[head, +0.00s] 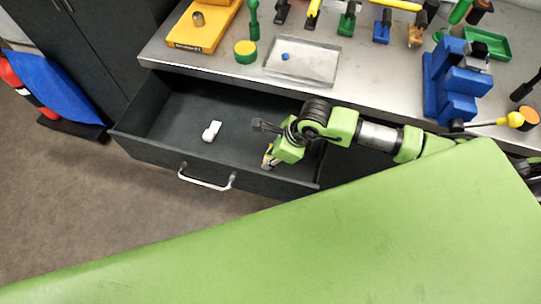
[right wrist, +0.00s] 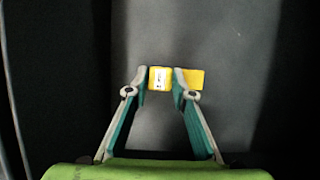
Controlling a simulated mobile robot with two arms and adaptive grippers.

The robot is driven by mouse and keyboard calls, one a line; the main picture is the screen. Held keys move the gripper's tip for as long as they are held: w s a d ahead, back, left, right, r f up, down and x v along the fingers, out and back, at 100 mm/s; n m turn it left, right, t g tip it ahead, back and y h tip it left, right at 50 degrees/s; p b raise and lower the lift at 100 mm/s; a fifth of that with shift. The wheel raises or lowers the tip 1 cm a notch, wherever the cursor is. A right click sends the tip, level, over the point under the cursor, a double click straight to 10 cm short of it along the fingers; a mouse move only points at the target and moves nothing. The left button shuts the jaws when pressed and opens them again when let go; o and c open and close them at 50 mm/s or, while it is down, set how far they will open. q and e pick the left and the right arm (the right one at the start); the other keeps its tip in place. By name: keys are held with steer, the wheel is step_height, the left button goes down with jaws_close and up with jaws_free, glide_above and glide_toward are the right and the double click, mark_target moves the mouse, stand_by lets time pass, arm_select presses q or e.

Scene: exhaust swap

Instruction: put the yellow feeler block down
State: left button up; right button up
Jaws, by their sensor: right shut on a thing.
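The yellow feeler block (right wrist: 158,78) is between the two fingertips of my right gripper (right wrist: 160,84) in the right wrist view. It has a white label with dark marks. More yellow (right wrist: 194,79) shows beyond the right-hand finger; the finger hides where the two parts meet. In the head view my right gripper (head: 268,160) points down over the right part of the open drawer, and only a little yellow shows at its tips. I cannot tell whether the block touches the drawer floor. My left gripper is not in view.
The open dark drawer (head: 160,118) holds a small white object (head: 211,131) left of the gripper, with bare floor around it. A metal bench top (head: 225,75) above carries a clear tray (head: 302,64), a yellow block-like stand (head: 203,28) and a blue fixture (head: 455,85).

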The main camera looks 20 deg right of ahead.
steer(key=shift+f, duration=0.2)
steer(key=shift+f+b, duration=0.5)
steer(key=o, duration=1.1)
steer(key=shift+r, duration=0.2)
